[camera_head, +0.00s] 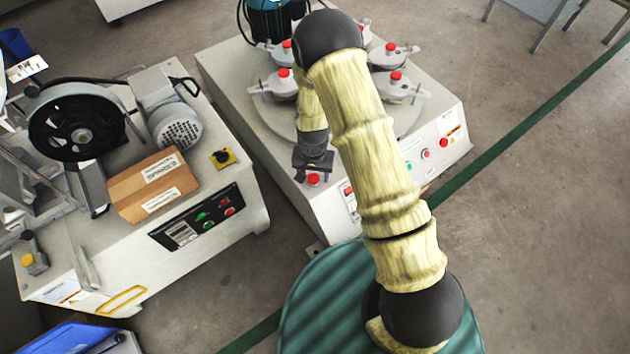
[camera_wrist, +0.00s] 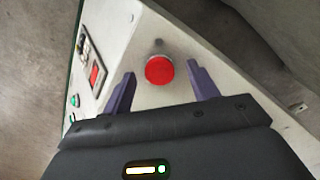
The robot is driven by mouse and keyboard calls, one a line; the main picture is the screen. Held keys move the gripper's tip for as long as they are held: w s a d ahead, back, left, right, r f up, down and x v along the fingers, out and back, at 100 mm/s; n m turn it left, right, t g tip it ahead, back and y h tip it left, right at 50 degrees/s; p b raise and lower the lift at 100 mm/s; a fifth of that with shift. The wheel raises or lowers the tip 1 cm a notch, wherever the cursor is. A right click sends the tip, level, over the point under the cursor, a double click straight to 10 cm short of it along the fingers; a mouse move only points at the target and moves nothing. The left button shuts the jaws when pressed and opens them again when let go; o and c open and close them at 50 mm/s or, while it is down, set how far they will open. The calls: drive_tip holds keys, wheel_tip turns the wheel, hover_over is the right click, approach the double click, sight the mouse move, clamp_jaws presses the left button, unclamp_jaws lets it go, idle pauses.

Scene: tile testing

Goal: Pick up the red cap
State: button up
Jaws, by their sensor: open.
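A round red cap (camera_wrist: 159,70) sits on the pale top of the machine, near its front edge. In the wrist view it lies between and a little beyond the two fingertips of my gripper (camera_wrist: 159,80), which is open and empty. In the head view the red cap (camera_head: 314,179) shows just below my gripper (camera_head: 313,165), partly hidden by it. I cannot tell the exact gap between the fingers and the cap. Several other red caps, such as the one at the right (camera_head: 395,76), top the clamps on the round plate.
The testing machine (camera_head: 225,62) has a front panel with buttons (camera_head: 427,154). A second machine at the left carries a black wheel (camera_head: 80,125) and a cardboard box (camera_head: 153,184). A floor gap separates the two machines. Open floor (camera_head: 540,220) lies to the right.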

sight(313, 177)
drive_tip(key=shift+f, duration=0.35)
drive_tip(key=shift+r, duration=0.1)
drive_tip(key=c, duration=1)
drive_tip(key=shift+c, duration=0.2)
wheel_tip(313, 177, up, 10)
drive_tip(key=p, duration=0.4)
drive_tip(key=shift+p, duration=0.3)
